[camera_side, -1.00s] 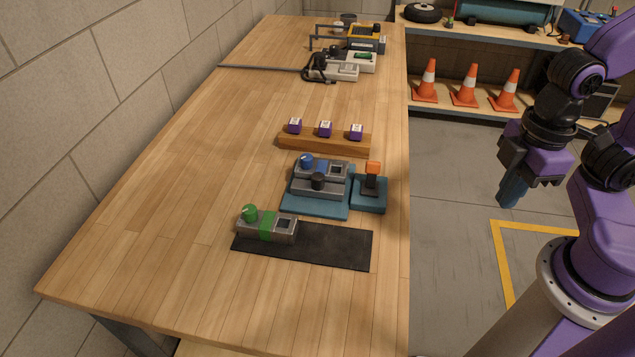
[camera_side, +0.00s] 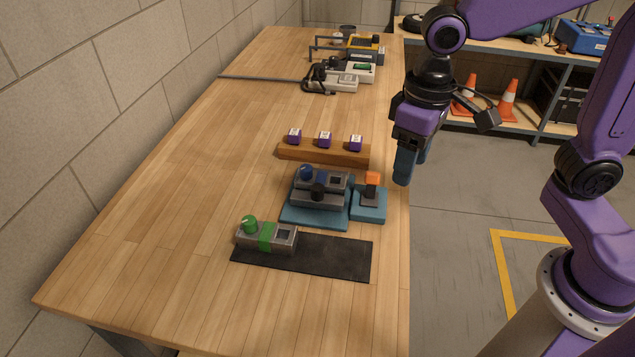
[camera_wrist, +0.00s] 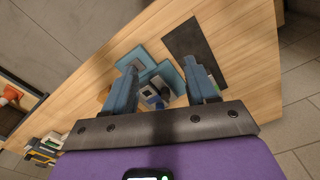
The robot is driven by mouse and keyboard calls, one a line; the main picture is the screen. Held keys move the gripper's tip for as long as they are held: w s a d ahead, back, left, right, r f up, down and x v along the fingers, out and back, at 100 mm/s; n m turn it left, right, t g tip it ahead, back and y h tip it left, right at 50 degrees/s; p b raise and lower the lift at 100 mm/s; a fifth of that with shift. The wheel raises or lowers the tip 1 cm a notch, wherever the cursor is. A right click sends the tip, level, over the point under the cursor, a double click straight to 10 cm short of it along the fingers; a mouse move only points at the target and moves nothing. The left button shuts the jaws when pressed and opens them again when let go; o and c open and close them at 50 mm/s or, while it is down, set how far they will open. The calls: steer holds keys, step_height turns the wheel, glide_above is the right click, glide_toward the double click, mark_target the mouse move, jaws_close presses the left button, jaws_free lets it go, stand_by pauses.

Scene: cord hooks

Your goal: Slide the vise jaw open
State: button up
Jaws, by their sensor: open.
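No part is clearly marked as the vise jaw. A grey block with a green knob and green band (camera_side: 266,236) sits at the left end of a black mat (camera_side: 335,257). Behind it, stacked grey blocks with a blue knob and a black knob (camera_side: 320,188) stand on a teal base (camera_side: 315,217). An orange-topped lever (camera_side: 372,186) stands on a teal block just right of them. My gripper (camera_side: 411,165) is open and empty, pointing down above the bench's right edge. In the wrist view, the grey blocks (camera_wrist: 152,93) show between my spread fingers (camera_wrist: 161,68).
A wooden bar (camera_side: 323,153) with three purple cubes lies behind the teal base. A dark rod and several devices fill the far end of the bench. The left and front wood (camera_side: 160,220) is clear. Shelving with orange cones (camera_side: 507,100) stands right of the bench.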

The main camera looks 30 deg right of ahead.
steer(key=w+a+m, duration=0.4)
steer(key=w+m, duration=0.2)
steer(key=w, duration=0.5)
steer(key=m, duration=0.5)
glide_toward(318, 187)
step_height(318, 187, down, 9)
steer(key=shift+w+a+r, duration=0.1)
steer(key=shift+w, duration=0.05)
